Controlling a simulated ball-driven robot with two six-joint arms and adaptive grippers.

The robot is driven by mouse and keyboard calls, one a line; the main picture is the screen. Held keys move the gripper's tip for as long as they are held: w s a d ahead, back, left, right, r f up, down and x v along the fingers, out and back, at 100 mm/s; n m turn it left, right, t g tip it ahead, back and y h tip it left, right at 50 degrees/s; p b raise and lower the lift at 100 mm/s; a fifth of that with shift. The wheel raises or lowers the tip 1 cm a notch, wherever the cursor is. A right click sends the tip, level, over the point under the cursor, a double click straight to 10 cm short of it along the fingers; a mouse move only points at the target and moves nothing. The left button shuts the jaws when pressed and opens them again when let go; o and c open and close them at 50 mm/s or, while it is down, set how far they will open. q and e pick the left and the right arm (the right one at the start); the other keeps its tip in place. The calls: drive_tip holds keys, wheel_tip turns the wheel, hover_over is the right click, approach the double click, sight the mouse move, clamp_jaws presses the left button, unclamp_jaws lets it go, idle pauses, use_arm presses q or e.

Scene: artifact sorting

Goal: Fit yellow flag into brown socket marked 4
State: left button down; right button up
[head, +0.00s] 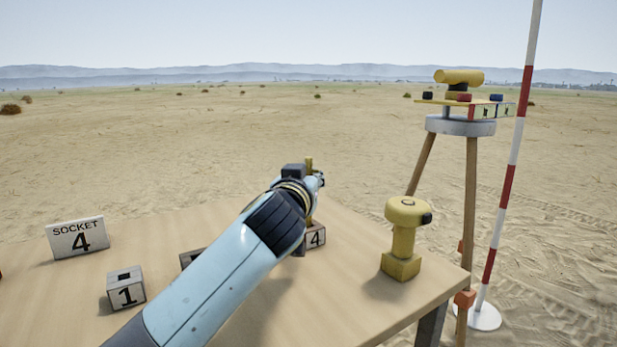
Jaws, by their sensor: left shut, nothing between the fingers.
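A brown block marked 4 (316,237) sits on the table, partly hidden behind my left arm. A narrow upright yellow piece (309,164), which looks like part of the yellow flag, shows just above and behind my wrist, over the block. My arm covers most of it, so I cannot tell whether its foot sits in the socket. My left gripper (320,181) is beside the yellow piece, above the block, mostly hidden by my own wrist; it is shut and empty. A sign reading SOCKET 4 (78,238) stands at the table's left. My right gripper is out of view.
A block marked 1 (126,289) stands at the front left; another brown block (191,258) is mostly behind my arm. A yellow instrument (404,238) stands near the table's right edge. Beyond that edge are a tripod (460,126) and a red-and-white pole (508,165).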

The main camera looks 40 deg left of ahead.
use_arm(q)
drive_tip(key=shift+f+b, duration=0.2)
drive_tip(key=shift+b, duration=0.1)
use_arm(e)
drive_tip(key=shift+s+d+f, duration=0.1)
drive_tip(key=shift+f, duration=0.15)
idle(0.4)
